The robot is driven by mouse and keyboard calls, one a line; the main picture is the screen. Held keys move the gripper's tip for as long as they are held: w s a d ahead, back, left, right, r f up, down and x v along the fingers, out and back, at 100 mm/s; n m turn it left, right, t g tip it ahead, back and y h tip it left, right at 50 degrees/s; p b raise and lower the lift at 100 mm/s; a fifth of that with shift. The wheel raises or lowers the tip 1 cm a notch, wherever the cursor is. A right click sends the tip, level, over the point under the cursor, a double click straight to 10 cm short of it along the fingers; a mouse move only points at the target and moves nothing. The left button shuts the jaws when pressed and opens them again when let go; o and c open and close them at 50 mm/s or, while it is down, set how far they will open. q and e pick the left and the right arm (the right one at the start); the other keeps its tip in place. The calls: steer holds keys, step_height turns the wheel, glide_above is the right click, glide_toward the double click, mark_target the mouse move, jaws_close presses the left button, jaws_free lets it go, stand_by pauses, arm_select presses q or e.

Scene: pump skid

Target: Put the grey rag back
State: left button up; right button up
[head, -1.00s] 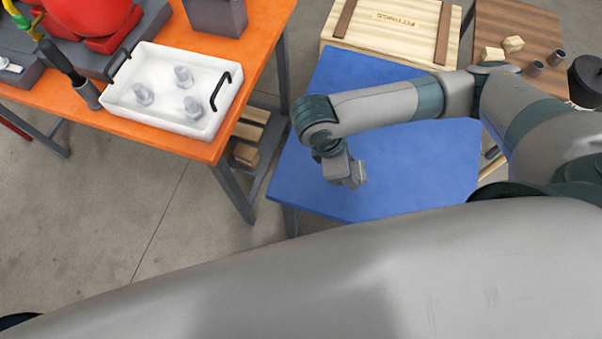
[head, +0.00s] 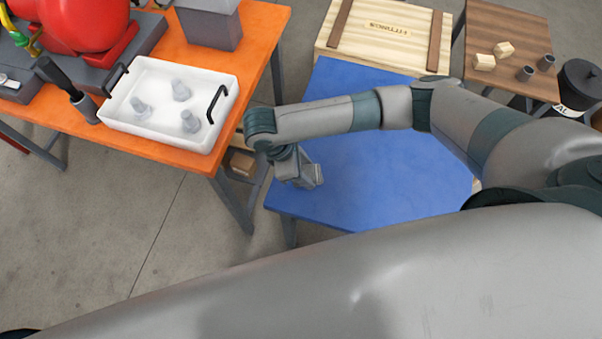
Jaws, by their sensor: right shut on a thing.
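My right gripper (head: 312,178) is low over the left part of the blue tabletop (head: 400,165), pointing down and to the right. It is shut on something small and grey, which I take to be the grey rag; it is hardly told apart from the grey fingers. I cannot tell whether the held thing touches the blue surface. No other grey rag shows. My left gripper is not in view.
An orange bench (head: 165,143) at left holds a white tray (head: 218,124) with several pale fittings, a grey box (head: 210,25) and a red pump (head: 85,30). A wooden crate (head: 385,42) stands behind the blue top. A brown table (head: 505,30) is at back right.

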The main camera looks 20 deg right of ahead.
steer(key=shift+w+a+f, duration=0.5)
steer(key=shift+w+a, duration=0.05)
steer(key=shift+f, duration=0.1)
step_height(320, 180, down, 3)
steer(key=shift+s+r+p, duration=0.1)
steer(key=shift+r+p, duration=0.05)
steer(key=shift+p, duration=0.4)
steer(key=shift+f, duration=0.55)
steer(key=shift+f, duration=0.1)
steer(key=o, duration=1)
